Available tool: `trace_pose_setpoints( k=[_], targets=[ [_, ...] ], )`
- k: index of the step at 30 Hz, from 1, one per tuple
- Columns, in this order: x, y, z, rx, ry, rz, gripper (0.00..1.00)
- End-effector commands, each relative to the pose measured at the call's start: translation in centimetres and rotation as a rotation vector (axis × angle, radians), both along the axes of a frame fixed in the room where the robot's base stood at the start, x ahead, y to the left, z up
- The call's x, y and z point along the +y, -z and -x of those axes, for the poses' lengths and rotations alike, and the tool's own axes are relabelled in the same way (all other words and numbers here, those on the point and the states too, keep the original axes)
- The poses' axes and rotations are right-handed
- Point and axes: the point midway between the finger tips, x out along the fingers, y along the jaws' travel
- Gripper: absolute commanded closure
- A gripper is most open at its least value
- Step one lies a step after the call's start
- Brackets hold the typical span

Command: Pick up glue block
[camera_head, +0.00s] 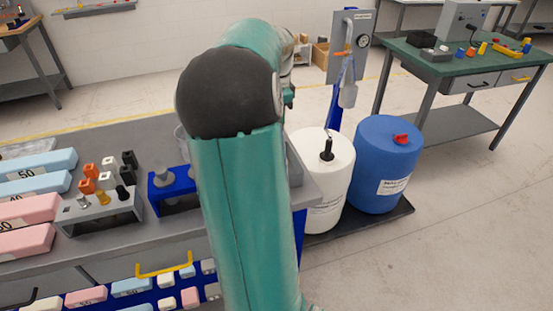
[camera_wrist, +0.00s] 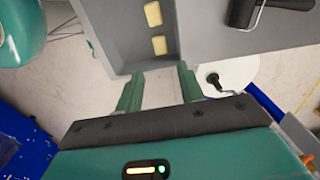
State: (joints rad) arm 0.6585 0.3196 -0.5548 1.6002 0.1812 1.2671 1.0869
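Two small pale-yellow blocks, which look like the glue blocks, lie in a dark recessed strip of a grey surface at the top of the wrist view: an upper block (camera_wrist: 153,13) and a lower block (camera_wrist: 158,45). My gripper (camera_wrist: 159,82) is open, with its two green fingers apart and nothing visible between them. The fingertips point toward the strip, just short of the lower block in the picture; the height between them is hard to tell. In the head view my arm hides the gripper and these blocks.
A black-handled tool (camera_wrist: 262,12) lies right of the strip. The grey bench (camera_head: 130,240) holds foam blocks (camera_head: 30,210), a grey holder (camera_head: 100,212) and a blue stand (camera_head: 172,190). White (camera_head: 325,180) and blue (camera_head: 385,165) drums stand beyond its right end.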

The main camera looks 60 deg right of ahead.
Motion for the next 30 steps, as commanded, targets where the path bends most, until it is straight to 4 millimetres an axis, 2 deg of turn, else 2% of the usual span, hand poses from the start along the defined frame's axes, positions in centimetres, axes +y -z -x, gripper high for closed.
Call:
trace_pose_setpoints(
  k=[5,13,22,30],
  targets=[
    [-0.5,1.9,0.6,0.011,0.032,-0.005,0.62],
    [-0.6,7.1,0.5,0.01,0.029,-0.006,0.62],
    [-0.7,9.8,0.5,0.008,0.026,-0.004,0.62],
    [-0.6,13.6,0.6,0.009,0.027,-0.004,0.62]
  ],
)
